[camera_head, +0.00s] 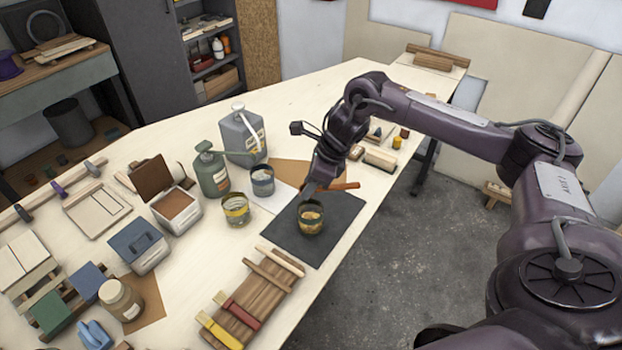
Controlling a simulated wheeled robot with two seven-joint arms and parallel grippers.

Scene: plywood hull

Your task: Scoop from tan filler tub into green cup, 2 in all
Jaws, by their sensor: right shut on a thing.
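The open tub (178,212) stands left of centre, with its brown lid raised and tan-brown filler inside. A dark greenish cup with yellow marks (311,219) stands upright on the dark mat. My right gripper (309,189) is just above and behind this cup, pointing down, shut on what seems to be a scoop. An orange-brown handle (345,186) sticks out to the right beside the gripper; I cannot tell whether it belongs to the held tool. The scoop's bowl and any load are hidden or too small to tell. My left gripper is not in view.
A yellow-banded cup (236,210) and a grey cup (262,180) stand left of the mat (332,232). A green bottle (211,170) and a grey jug (241,136) stand behind. A blue-lidded tub (138,247) and a wooden rack (254,300) are nearer.

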